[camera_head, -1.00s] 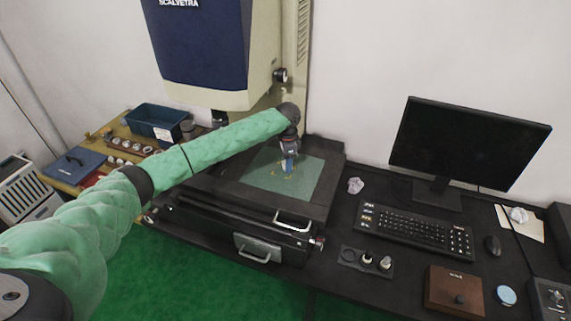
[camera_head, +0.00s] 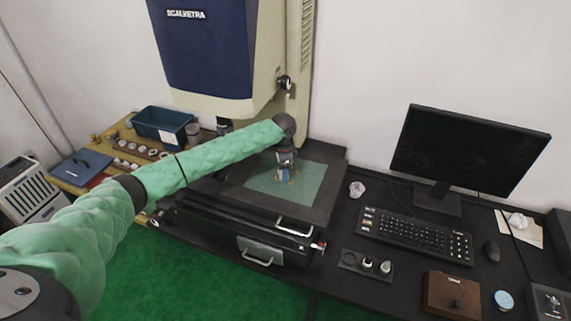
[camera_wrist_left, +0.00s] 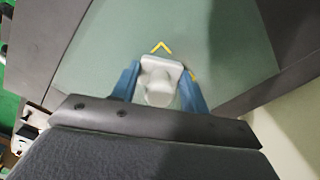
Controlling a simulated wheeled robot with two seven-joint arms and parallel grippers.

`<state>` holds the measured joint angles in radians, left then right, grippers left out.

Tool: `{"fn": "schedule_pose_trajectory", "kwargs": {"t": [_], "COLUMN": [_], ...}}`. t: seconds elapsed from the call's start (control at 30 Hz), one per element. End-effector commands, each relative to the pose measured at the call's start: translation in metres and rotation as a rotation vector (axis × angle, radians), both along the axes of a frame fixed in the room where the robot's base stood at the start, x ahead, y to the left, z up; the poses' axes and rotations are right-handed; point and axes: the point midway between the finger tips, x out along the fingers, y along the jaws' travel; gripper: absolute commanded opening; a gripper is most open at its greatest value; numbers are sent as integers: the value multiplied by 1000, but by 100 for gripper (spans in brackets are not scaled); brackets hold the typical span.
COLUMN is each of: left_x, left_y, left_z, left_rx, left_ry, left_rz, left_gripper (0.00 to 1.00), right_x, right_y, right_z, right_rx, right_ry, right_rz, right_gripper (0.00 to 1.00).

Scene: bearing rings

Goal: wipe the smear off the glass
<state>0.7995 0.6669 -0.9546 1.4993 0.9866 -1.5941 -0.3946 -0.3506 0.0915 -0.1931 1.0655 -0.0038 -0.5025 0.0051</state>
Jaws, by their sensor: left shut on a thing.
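The glass (camera_head: 310,185) is a green-tinted plate set in the dark stage of the measuring machine; it also fills much of the left wrist view (camera_wrist_left: 215,40). My left gripper (camera_head: 284,176) is over the glass, pointing down. In the left wrist view its blue fingers (camera_wrist_left: 160,88) are shut on a white wiping pad with a knob (camera_wrist_left: 158,82). The pad is at or just above the glass; I cannot tell if it touches. Yellow corner marks (camera_wrist_left: 161,47) show beside the pad. I cannot make out the smear. My right gripper is not in view.
The machine's blue-and-cream head (camera_head: 208,50) hangs behind my left arm. A monitor (camera_head: 468,150), keyboard (camera_head: 415,235) and mouse (camera_head: 492,250) stand to the right. A blue bin (camera_head: 160,125) is at the left.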

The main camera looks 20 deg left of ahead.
Motion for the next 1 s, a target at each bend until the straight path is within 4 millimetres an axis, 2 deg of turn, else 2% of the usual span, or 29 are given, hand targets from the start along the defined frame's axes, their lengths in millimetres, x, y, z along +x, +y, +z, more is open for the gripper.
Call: {"fn": "schedule_pose_trajectory", "kwargs": {"t": [0.03, 0.17, 0.57, 1.0], "left_x": [-5, -11, -10, 18], "left_y": [0, 0, 16, 14], "left_z": [1, -1, 1, -1], "left_rx": [1, 1, 1, 0], "left_ry": [3, 3, 2, 0], "left_rz": [-1, -1, 0, -1], "left_gripper": [27, 27, 27, 27], "right_x": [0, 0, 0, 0], "right_y": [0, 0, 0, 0], "right_z": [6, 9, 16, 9], "right_rx": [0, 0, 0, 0], "right_ry": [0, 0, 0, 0], "right_rz": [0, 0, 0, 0], "right_gripper": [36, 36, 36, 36]}}
